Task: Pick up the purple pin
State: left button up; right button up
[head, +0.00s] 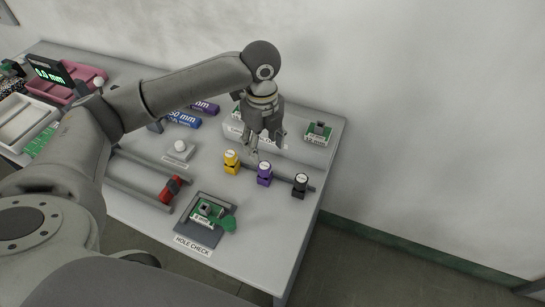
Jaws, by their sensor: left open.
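The purple pin (264,174) stands upright on the grey table, between a yellow pin (232,161) on its left and a black pin (300,186) on its right. My left gripper (265,154) is open and points down, above and behind the purple pin in the picture. Its fingers look empty and apart from the pin, though the exact gap is hard to judge. My right gripper is not in view.
A grey fixture labelled HOLE CHECK (194,245) with a green part lies in front. A red clamp piece (172,189) sits on rails at left. Green blocks (319,133) stand behind. Trays (28,122) and a lit display (50,71) are far left. The table's right edge is close.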

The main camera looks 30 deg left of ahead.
aim_at(264, 165)
pick_arm(q)
jog(key=f, duration=0.2)
jog(key=s+f, duration=0.1)
jog(key=f, duration=0.1)
jog(key=shift+f+p, duration=0.15)
jog(key=shift+p, duration=0.2)
jog(key=f+p, duration=0.1)
jog(key=f, duration=0.1)
jog(key=w+f, duration=0.1)
jog(key=f, duration=0.2)
jog(key=shift+p, duration=0.35)
jog(key=shift+f, duration=0.55)
jog(key=c, duration=1.1)
jog(key=shift+r, duration=0.1)
